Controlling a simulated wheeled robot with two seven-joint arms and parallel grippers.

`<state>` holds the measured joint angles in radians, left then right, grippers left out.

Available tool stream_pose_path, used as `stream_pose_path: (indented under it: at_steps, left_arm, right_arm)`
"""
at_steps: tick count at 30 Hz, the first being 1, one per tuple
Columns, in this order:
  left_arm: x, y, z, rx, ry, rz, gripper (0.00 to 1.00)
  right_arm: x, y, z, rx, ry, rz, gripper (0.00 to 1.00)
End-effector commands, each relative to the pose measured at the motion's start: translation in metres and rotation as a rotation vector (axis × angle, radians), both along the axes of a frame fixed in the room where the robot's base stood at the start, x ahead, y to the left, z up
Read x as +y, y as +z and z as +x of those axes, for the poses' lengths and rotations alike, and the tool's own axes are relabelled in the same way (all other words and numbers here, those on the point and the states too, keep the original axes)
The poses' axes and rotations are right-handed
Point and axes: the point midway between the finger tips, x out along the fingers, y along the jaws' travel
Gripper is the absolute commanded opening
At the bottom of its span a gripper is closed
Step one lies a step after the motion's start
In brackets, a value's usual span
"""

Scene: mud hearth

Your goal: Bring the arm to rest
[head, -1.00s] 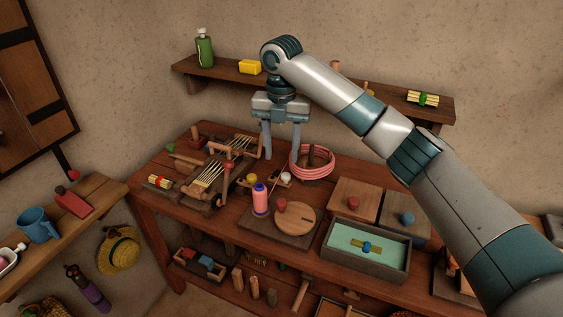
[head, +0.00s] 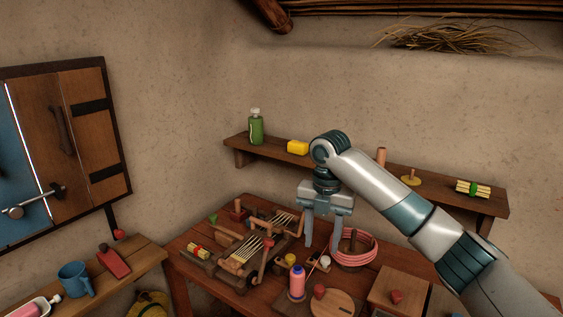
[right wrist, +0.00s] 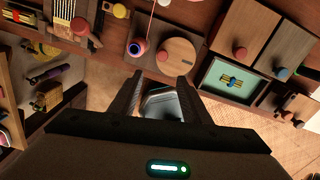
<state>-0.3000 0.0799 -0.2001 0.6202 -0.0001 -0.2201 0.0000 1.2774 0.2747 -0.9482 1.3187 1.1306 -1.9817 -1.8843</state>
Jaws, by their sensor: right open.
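My right arm comes in from the right in the head view, bent at the wrist. Its gripper (head: 322,236) points down over the wooden workbench (head: 215,245), with its two fingers apart and nothing seen between them. It hangs just left of the coil of pink rope (head: 373,250). In the right wrist view the gripper's fingers (right wrist: 158,88) are also spread, with the bench top above them in the picture. My left gripper is in neither view.
A wall shelf (head: 345,171) runs behind, holding a green bottle (head: 256,128) and a yellow block (head: 298,147). A side table (head: 130,263) with a blue mug (head: 75,278) is at left.

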Motion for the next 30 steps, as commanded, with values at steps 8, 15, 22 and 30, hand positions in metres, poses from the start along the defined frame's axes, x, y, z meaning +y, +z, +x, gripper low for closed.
stream_pose_path:
  at_steps: [8,15,22,30]
  left_arm:
    - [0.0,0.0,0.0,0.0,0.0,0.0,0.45]
    - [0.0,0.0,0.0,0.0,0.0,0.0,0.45]
    - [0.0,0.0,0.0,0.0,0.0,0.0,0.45]
    - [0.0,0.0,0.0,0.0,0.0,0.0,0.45]
  right_arm:
    - [0.027,-0.079,-0.032,0.008,-0.159,0.066,0.43]
    - [0.049,-0.153,-0.076,0.017,-0.401,0.158,0.43]
    - [0.061,-0.209,-0.124,0.038,-0.673,0.25,0.43]
    - [0.058,-0.259,-0.184,0.072,-1.036,0.339,0.43]
